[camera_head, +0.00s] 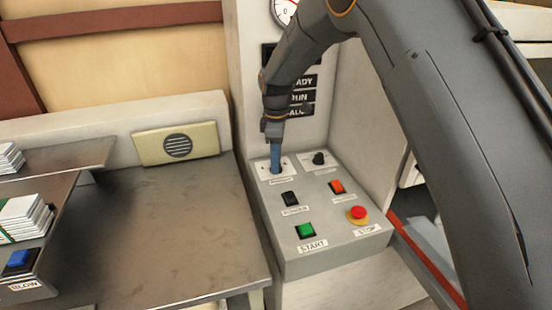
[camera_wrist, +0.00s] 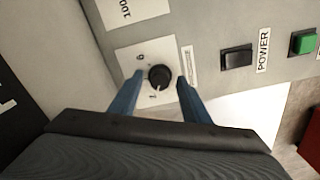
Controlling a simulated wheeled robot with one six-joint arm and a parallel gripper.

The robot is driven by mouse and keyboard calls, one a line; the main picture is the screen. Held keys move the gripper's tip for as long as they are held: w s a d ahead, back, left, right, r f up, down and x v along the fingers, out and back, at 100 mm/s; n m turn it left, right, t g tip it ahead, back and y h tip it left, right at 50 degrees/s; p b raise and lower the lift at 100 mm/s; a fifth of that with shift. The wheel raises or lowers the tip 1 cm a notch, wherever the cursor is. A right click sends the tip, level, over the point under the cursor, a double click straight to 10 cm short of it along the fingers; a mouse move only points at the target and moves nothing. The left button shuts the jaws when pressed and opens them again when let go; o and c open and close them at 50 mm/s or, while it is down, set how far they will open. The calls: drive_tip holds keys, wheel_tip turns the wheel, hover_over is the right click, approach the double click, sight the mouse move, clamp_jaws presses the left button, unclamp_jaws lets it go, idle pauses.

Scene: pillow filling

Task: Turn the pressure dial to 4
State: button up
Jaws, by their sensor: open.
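A round black dial (camera_wrist: 160,75) sits on a white plate (camera_wrist: 128,62) in the wrist view. A short white mark on the dial points toward the bottom of that view, near a small printed character. A digit that looks like 6 shows at the plate's upper left; the other markings are too small or hidden. My gripper (camera_wrist: 160,85) is open, with one blue finger on each side of the dial. I cannot tell whether the fingers touch it. In the head view my gripper (camera_head: 276,170) points down over the panel's left rear plate and hides the dial.
The grey control panel (camera_head: 330,255) also carries a second black knob (camera_head: 319,158), a black power switch (camera_head: 290,198), an orange switch (camera_head: 337,187), a green start button (camera_head: 305,231) and a red stop button (camera_head: 358,213). A bare metal table (camera_head: 170,230) lies left.

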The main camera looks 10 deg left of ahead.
drive_tip(key=c, duration=1)
drive_tip(key=shift+c, duration=0.2)
drive_tip(key=m, duration=0.5)
drive_tip(key=shift+m+b, duration=0.35)
drive_tip(key=shift+m, duration=0.05)
drive_tip(key=m, duration=0.5)
drive_tip(key=shift+m, duration=0.4)
drive_tip(key=o, duration=1)
